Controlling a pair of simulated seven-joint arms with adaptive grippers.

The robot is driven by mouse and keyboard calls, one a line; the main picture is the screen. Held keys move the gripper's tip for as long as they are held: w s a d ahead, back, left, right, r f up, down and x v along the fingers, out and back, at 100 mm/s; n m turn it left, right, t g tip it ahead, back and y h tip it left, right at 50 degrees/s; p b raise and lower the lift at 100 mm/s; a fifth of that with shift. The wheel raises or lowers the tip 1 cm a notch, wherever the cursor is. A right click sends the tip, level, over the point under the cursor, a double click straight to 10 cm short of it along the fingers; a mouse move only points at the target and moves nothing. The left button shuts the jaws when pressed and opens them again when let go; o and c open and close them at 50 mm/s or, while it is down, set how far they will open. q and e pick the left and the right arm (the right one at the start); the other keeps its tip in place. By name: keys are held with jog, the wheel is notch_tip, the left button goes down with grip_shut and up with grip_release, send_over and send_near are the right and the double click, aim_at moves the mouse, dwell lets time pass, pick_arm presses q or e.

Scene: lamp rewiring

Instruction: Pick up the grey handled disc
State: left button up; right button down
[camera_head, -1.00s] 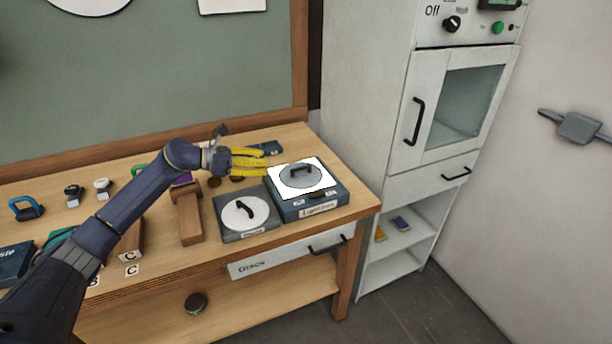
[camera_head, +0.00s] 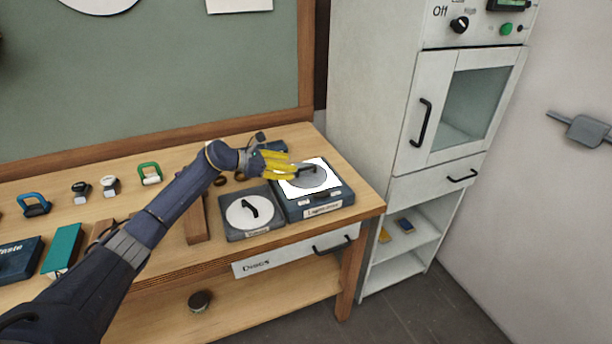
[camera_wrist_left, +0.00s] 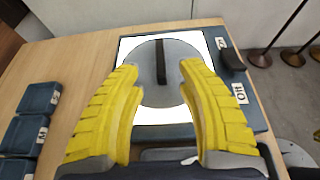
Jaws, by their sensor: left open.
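The grey disc (camera_head: 320,178) with a dark bar handle lies on the lit white top of the lightbox (camera_head: 332,201) at the right of the workbench. It also shows in the left wrist view (camera_wrist_left: 186,52), with its handle (camera_wrist_left: 161,62) running away from me between the fingers. My left gripper (camera_head: 292,172), with yellow fingers, reaches in from the left and is open. Its fingertips (camera_wrist_left: 158,76) are spread either side of the handle, over the near part of the disc. I cannot tell whether they touch it. My right gripper is not in view.
A white disc (camera_head: 262,212) with a black handle sits on a dark box left of the lightbox. Blue boxes (camera_wrist_left: 24,133) stand at the left in the wrist view. A tall grey cabinet (camera_head: 395,110) stands right of the bench.

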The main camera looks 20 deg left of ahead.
aim_at(304, 168)
pick_arm(q)
jog(key=shift+x, duration=2.95)
jog(key=shift+c, duration=0.4)
grip_shut()
